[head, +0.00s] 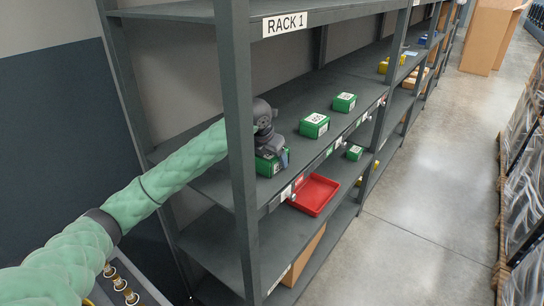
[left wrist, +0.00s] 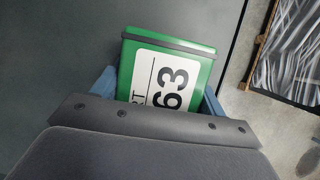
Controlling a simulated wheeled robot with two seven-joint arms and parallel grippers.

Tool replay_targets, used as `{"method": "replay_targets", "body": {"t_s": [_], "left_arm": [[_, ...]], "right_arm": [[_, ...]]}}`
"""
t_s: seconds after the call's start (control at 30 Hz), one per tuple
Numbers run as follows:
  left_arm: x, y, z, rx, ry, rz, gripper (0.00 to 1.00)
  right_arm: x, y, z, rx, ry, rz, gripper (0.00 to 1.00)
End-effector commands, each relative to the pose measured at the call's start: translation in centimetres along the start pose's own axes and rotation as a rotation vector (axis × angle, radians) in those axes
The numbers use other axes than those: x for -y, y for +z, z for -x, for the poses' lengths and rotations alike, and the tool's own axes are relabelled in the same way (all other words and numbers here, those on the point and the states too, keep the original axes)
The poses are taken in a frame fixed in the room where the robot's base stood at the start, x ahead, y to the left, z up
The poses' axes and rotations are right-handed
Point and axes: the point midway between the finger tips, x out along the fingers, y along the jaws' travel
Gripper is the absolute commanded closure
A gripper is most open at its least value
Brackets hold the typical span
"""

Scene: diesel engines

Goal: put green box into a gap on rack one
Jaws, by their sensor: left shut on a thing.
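My left gripper (head: 272,156) reaches in past the rack post and is shut on a green box (head: 268,168) at the near end of a grey shelf of rack one (head: 285,24). In the left wrist view the same green box (left wrist: 150,62) sits between the blue fingers (left wrist: 158,95), with a white label reading 63. I cannot tell whether the box rests on the shelf or is slightly above it. Two more green boxes stand on the same shelf farther along, one in the middle (head: 314,126) and one beyond it (head: 344,103). My right gripper is not in view.
A red tray (head: 314,195) and a small green box (head: 354,152) are on the shelf below. A cardboard box (head: 304,258) is lower down. Yellow items (head: 392,65) lie farther along. The aisle floor (head: 425,160) is clear. Wrapped goods (head: 528,190) line the right.

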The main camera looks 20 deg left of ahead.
Motion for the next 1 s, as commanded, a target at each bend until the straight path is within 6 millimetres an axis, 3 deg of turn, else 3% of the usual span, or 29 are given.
{"method": "replay_targets", "body": {"t_s": [0.03,0.07,0.17,0.57,0.67,0.8,1.0], "left_arm": [[0.0,0.0,0.0,0.001,0.0,0.0,0.66],[0.0,0.0,-0.1,0.0,0.0,0.0,0.23],[0.0,0.0,-0.1,0.0,0.0,0.0,0.06],[0.0,0.0,0.2,0.001,0.0,0.0,0.06],[-0.1,0.0,1.1,0.002,0.001,0.0,0.06],[-0.1,-0.1,3.3,0.003,0.003,-0.001,0.06],[0.0,0.0,6.5,0.003,0.001,-0.001,0.06]], "right_arm": [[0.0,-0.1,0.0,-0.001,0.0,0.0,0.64],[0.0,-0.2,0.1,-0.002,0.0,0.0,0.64],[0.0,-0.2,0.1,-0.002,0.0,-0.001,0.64],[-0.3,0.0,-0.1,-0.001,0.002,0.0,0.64],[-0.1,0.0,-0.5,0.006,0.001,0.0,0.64],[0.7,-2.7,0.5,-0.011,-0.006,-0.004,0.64],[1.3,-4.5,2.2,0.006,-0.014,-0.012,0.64]]}}
